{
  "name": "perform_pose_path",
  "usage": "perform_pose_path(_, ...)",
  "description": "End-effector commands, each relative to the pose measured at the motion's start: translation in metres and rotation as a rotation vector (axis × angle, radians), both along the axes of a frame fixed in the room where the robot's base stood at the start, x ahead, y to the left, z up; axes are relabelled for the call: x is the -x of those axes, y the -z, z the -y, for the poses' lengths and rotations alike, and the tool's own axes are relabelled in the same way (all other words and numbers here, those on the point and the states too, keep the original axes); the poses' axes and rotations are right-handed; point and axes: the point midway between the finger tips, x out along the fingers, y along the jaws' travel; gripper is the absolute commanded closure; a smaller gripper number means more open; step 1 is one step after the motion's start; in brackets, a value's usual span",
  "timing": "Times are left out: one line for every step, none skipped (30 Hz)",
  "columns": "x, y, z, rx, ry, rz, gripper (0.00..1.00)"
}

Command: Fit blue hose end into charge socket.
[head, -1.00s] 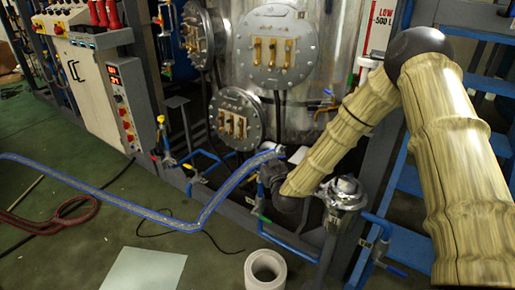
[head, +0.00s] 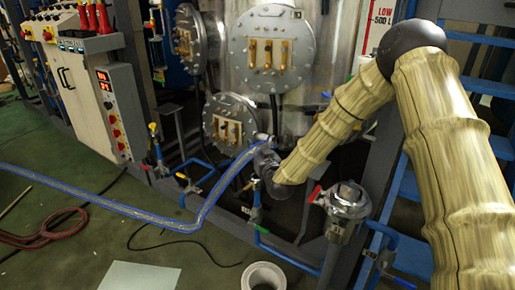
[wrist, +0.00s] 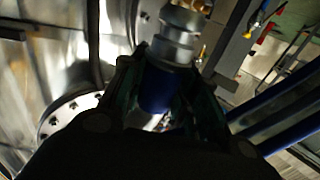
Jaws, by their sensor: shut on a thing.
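The blue hose (head: 120,207) runs from the left edge across the floor and bends up to the rig. Its blue end (wrist: 160,90) shows between the fingers in the wrist view, with a silvery metal fitting (wrist: 176,40) beyond it. My gripper (wrist: 168,85) is shut on this end. In the head view my gripper (head: 262,152) is small and grey, in front of the tank's lower part and above the pipe frame. I cannot tell for sure which fitting is the charge socket, or whether the metal fitting belongs to the hose.
The steel tank (head: 318,100) has round flanged covers (head: 231,108) close behind my gripper. A valve on a blue pipe (head: 256,214) stands just below it. A steel filter-like vessel (head: 344,203) with a red handle is to the right. A white ring (head: 264,276) lies on the floor in front.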

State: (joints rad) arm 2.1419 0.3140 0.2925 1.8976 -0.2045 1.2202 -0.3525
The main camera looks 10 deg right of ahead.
Motion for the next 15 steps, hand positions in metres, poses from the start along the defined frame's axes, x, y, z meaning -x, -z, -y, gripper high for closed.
perform_pose_path(0.0,0.003,0.0,0.0,0.001,0.001,1.0)
perform_pose_path(0.0,0.004,0.0,0.0,0.001,0.001,1.0)
perform_pose_path(0.0,0.006,0.001,-0.001,0.001,0.001,1.0)
perform_pose_path(0.0,0.008,0.001,-0.001,0.001,0.001,1.0)
perform_pose_path(0.0,0.01,0.001,-0.001,0.002,0.001,1.0)
perform_pose_path(0.0,0.012,0.002,-0.001,0.002,0.001,1.0)
perform_pose_path(0.0,0.015,0.002,-0.001,0.002,0.001,1.0)
perform_pose_path(0.0,0.017,0.002,-0.001,0.002,0.001,1.0)
perform_pose_path(0.0,0.02,0.002,-0.001,0.002,0.002,1.0)
perform_pose_path(0.0,0.022,0.002,-0.001,0.002,0.002,1.0)
perform_pose_path(0.0,0.024,0.002,-0.001,0.002,0.002,1.0)
perform_pose_path(0.0,0.027,0.002,-0.001,0.002,0.002,1.0)
perform_pose_path(0.0,0.029,0.002,-0.001,0.002,0.002,1.0)
perform_pose_path(0.0,0.031,0.002,-0.001,0.002,0.002,1.0)
perform_pose_path(0.0,0.034,0.002,-0.001,0.002,0.002,1.0)
